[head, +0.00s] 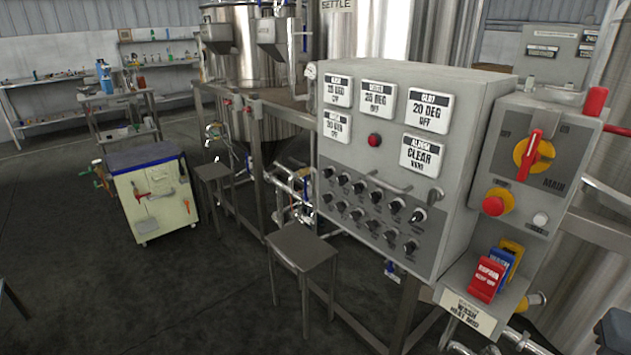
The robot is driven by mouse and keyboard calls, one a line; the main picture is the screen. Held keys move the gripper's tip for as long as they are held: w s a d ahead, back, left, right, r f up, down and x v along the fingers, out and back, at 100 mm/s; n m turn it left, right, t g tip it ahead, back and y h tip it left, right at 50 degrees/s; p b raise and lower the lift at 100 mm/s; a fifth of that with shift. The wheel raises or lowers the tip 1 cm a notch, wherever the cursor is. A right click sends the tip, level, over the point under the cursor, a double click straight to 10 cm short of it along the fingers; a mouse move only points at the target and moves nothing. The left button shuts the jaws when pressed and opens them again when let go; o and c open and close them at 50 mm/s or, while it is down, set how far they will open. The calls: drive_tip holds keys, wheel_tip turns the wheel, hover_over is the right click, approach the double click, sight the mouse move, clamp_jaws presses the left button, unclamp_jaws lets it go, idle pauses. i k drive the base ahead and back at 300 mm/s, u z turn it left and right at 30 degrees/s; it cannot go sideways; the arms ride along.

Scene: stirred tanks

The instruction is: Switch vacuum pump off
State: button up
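A grey control panel (395,165) stands at the right of the head view. It carries several black rotary knobs (361,187) in two rows, with labels too small to read. I cannot tell which knob, if any, belongs to the vacuum pump. Several white displays, such as the one reading 20 DEG OFF (429,110), sit above the knobs. A red round light or button (374,140) is below them. To the right, a MAIN switch box (545,165) has a red handle on a yellow disc (533,154). No vacuum pump is clearly identifiable. My gripper is not in view.
A red mushroom button (494,205) and red and blue tags (486,279) are below the main switch. Stools (302,246) stand before the panel's left side. A tool cart (152,195) is further left. Dark floor (180,300) lies open at lower left.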

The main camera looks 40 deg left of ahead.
sight(417, 216)
drive_tip(key=u, duration=1.1)
